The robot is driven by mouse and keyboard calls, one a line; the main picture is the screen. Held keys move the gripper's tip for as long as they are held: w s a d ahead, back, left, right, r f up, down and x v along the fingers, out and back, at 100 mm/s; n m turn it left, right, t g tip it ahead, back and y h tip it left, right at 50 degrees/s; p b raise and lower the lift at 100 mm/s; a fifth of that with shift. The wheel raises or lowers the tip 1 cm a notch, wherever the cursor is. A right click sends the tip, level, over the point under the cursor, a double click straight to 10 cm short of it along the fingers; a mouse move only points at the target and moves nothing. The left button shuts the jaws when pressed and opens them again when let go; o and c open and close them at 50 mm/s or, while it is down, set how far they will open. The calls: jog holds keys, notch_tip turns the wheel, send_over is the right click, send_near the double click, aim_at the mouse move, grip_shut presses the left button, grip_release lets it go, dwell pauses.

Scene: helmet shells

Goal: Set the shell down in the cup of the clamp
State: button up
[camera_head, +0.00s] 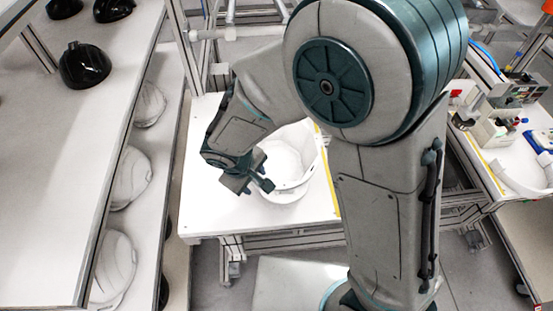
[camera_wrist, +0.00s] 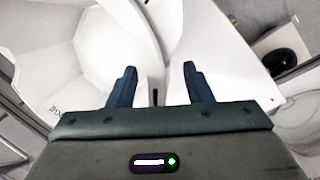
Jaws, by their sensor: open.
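A white helmet shell (camera_head: 284,158) stands on the white work table, its lower part resting in or on a white rounded base (camera_head: 285,195); I cannot tell how deep it sits. My gripper (camera_head: 259,187) is beside the near left side of the shell, with its jaws open. In the wrist view the two dark fingers of my gripper (camera_wrist: 159,68) are spread apart, with the curved white rim of the shell (camera_wrist: 80,55) running up to the gap between them. I see nothing clasped.
The white table (camera_head: 208,205) has free room on the left. A shelf rack at the left holds black shells (camera_head: 84,66) above and white shells (camera_head: 116,268) below. A second bench (camera_head: 510,155) with devices stands at the right. A metal frame rises behind the table.

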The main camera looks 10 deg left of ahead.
jog(key=shift+x, duration=0.95)
grip_shut()
jog(key=shift+a+r, duration=0.1)
jog(key=shift+r, duration=0.05)
